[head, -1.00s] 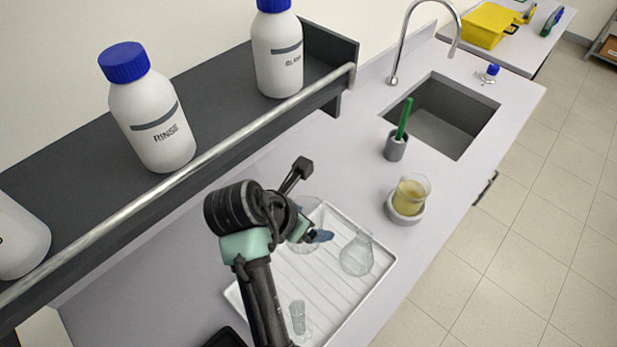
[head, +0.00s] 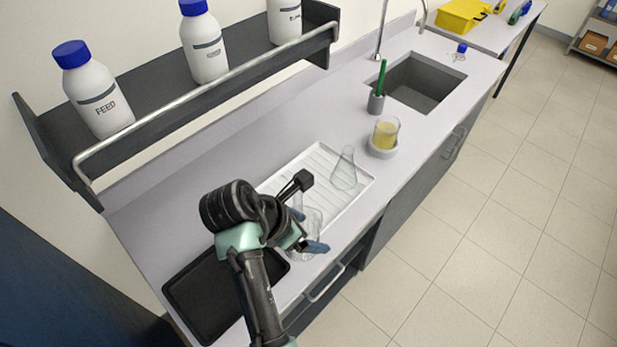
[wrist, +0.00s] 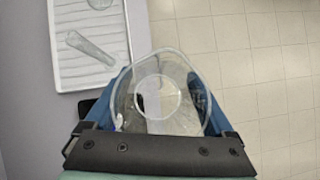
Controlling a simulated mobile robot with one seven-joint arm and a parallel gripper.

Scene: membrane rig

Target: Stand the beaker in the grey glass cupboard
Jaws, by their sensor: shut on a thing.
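My gripper (head: 302,246) is shut on a clear glass beaker (wrist: 158,86). In the wrist view the beaker sits upright between the blue fingers, seen from above, with its round base showing and nothing visible in it. In the head view the beaker (head: 304,238) is partly hidden by my gripper, near the bench's front edge. The grey glass cupboard cannot be made out for sure in these views.
A white ribbed draining tray (head: 268,188) holds a conical flask (head: 344,172) and a small glass cylinder (wrist: 88,46). A dark tray (head: 190,292) lies left of it. A yellow-filled beaker (head: 385,133) stands on a grey base. Bottles line the shelf. The tiled floor is clear.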

